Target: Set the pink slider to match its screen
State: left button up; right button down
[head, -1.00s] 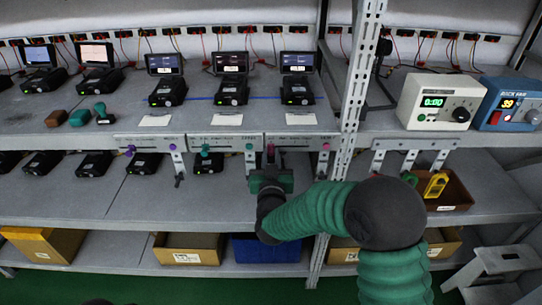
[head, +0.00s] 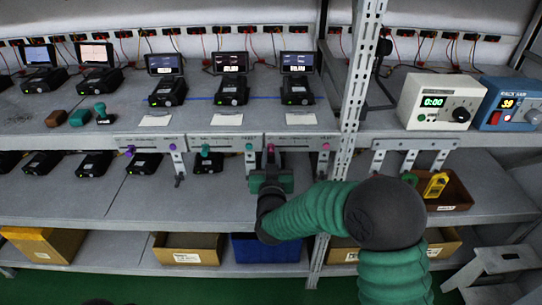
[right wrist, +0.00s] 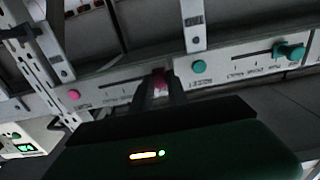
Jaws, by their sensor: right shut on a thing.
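The pink slider (right wrist: 160,84) is on the right-hand slider panel (head: 300,141) at the front edge of the upper shelf. My right gripper (head: 271,160) reaches up from below and is shut on it. In the right wrist view the slider's knob shows between the two dark fingers, which partly hide it. The knob is near the left end of its panel in the head view; a round pink button (head: 326,147) is at the right end. The screen (head: 297,62) above this panel is lit, but its text is too small to read. My left gripper is not in view.
Panels with a teal slider (head: 205,151) and a purple slider (head: 130,151) are to the left. A shelf upright (head: 352,130) stands right of the pink panel. A blue bin (head: 268,248) is on the lowest shelf. Stamps (head: 79,117) lie on the upper shelf.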

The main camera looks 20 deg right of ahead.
aim_at(283, 146)
jog(key=d, duration=0.2)
jog(key=shift+s+d+b, duration=0.35)
jog(key=shift+s+d, duration=0.05)
jog(key=shift+d, duration=0.35)
jog(key=c, duration=1.3)
grip_release()
jog(key=shift+s, duration=0.1)
jog(key=b+v, duration=1.3)
jog(key=v, duration=0.3)
jog(key=shift+s+a, duration=0.2)
jog(key=shift+s, duration=0.1)
